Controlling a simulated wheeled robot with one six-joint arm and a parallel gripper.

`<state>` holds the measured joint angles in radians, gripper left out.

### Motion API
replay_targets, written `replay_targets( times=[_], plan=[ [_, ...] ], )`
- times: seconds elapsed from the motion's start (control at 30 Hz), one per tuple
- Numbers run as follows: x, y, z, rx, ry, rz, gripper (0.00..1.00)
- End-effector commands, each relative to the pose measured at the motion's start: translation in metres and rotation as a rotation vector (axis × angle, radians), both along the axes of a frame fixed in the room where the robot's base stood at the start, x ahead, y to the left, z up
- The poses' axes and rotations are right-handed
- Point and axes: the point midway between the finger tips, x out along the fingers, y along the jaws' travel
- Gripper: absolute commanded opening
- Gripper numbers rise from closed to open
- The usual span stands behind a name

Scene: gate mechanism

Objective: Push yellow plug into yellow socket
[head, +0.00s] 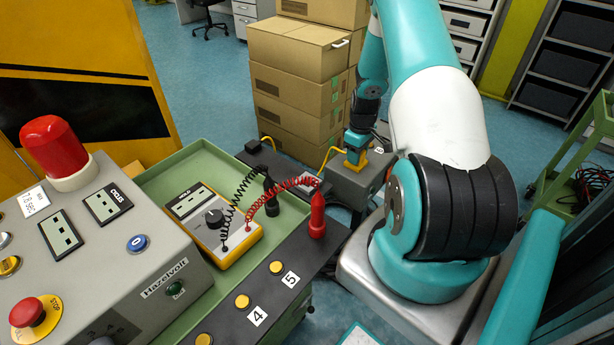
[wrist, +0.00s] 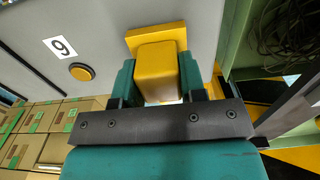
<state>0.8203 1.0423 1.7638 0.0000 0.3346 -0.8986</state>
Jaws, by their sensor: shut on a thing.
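The yellow plug (wrist: 157,72) is a block held between the two teal fingers of my gripper (wrist: 156,82) in the wrist view. A wider yellow plate, the yellow socket (wrist: 140,36), shows just beyond it on a grey face. The plug's far end appears to meet the socket; how deep it sits cannot be told. In the head view my gripper (head: 354,154) points down at the grey box (head: 350,186), with yellow showing at its tip. My gripper and arm partly hide the plug and socket there.
A yellow cable (head: 326,158) runs beside the box. Red (head: 317,215) and black (head: 271,193) probes stand left of it. Stacked cardboard boxes (head: 290,85) stand behind.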

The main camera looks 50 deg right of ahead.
Motion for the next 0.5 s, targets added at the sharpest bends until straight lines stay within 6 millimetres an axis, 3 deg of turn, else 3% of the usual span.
replay_targets(
  times=[0.07, 0.1, 0.23, 0.37, 0.5],
  plan=[
    [-0.0004, 0.0004, -0.0022, 0.001, 0.0, 0.0, 0.13],
    [-0.0004, 0.0005, -0.0023, 0.001, 0.001, 0.0, 0.36],
    [-0.0005, 0.0005, -0.0024, 0.001, 0.001, 0.0, 0.36],
    [-0.0005, 0.0005, -0.0022, 0.001, 0.001, 0.0, 0.66],
    [-0.0005, 0.0004, -0.0019, 0.001, 0.001, 0.0, 0.68]
  ],
)
